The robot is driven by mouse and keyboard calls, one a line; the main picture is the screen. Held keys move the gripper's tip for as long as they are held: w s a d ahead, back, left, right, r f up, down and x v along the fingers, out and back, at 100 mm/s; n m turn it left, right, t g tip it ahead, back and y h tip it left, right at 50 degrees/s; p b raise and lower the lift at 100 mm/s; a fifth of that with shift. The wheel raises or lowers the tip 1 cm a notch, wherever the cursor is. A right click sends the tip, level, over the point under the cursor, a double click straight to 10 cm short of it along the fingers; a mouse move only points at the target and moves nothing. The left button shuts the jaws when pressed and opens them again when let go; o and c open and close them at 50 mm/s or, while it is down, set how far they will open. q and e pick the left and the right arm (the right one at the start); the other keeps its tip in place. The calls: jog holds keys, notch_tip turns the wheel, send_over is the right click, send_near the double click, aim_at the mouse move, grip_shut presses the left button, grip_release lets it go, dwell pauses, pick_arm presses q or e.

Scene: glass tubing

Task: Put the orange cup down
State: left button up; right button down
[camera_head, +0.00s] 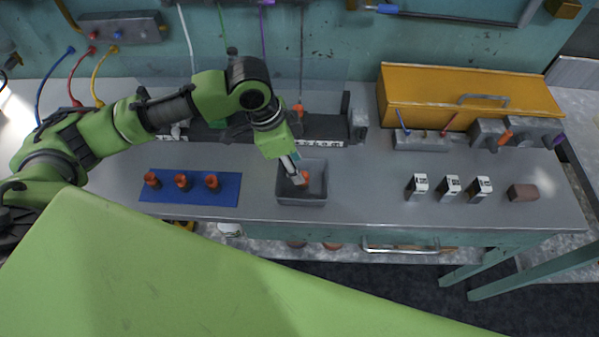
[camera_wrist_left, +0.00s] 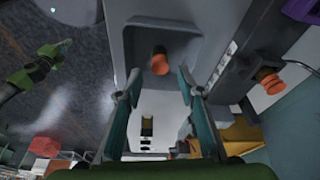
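An orange cup (camera_head: 305,177) is in the grey open bin (camera_head: 302,200) at the middle of the bench. It also shows in the left wrist view (camera_wrist_left: 160,62), on the bin floor. My left gripper (camera_head: 297,178) reaches down over the bin. In the wrist view its two fingers (camera_wrist_left: 157,84) are spread apart. The cup lies beyond the fingertips, between their lines, with no contact visible. Three similar orange cups, left (camera_head: 152,180), middle (camera_head: 182,181) and right (camera_head: 212,182), stand on the blue mat (camera_head: 190,197).
A dark rack (camera_head: 335,130) behind the bin bears another orange piece (camera_head: 298,109). A yellow case (camera_head: 450,95) stands at back right. Small white-and-black blocks (camera_head: 449,187) and a brown block (camera_head: 522,192) sit right. The bench between bin and blocks is clear.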

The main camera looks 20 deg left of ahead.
pick_arm(q)
jog(key=v, duration=0.6)
jog(key=shift+r, duration=0.35)
jog(key=shift+s+a, duration=0.1)
